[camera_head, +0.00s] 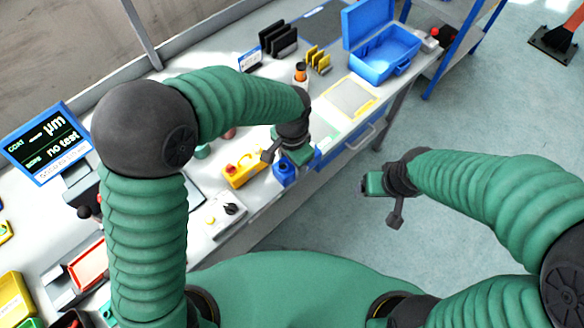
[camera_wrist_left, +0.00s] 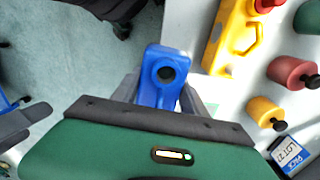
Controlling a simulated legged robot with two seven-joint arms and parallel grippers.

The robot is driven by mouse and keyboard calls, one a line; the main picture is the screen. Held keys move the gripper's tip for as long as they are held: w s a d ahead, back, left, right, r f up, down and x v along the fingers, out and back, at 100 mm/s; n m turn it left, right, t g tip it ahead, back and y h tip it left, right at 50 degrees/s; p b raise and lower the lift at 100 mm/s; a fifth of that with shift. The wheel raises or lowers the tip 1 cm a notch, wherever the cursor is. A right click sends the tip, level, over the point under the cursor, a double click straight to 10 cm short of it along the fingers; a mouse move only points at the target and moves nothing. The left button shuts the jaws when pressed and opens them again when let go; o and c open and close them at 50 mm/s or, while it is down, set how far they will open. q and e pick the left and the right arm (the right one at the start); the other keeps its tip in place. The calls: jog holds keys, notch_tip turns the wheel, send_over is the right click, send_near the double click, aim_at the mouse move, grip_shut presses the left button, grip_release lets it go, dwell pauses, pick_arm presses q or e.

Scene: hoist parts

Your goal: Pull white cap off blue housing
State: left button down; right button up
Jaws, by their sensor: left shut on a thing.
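The blue housing (camera_head: 284,174) is at the front edge of the bench in the head view, with my left gripper (camera_head: 292,160) at it. In the left wrist view the housing (camera_wrist_left: 160,72) sits between the fingers of my left gripper (camera_wrist_left: 160,100), which is shut on it. A dark round hole shows in its face. I cannot make out the white cap in either view. My right gripper (camera_head: 365,184) hangs over the floor, right of the bench and away from the housing. Its fingers are too small to read.
A yellow control box (camera_head: 243,170) with a red button lies just left of the housing. Red and yellow knobbed parts (camera_wrist_left: 292,72) lie near it. An open blue toolbox (camera_head: 380,50) stands at the far end.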

pick_arm(q)
jog(key=shift+w+r+p, duration=0.1)
jog(key=shift+w+p, duration=1.55)
jog(key=shift+w, duration=3.05)
jog(key=shift+w+a+p, duration=0.1)
jog(key=shift+w+p, duration=0.4)
jog(key=shift+w, duration=1.55)
jog(key=shift+s+f+b, duration=0.1)
jog(key=shift+f+b, duration=1)
jog(key=shift+f, duration=1.35)
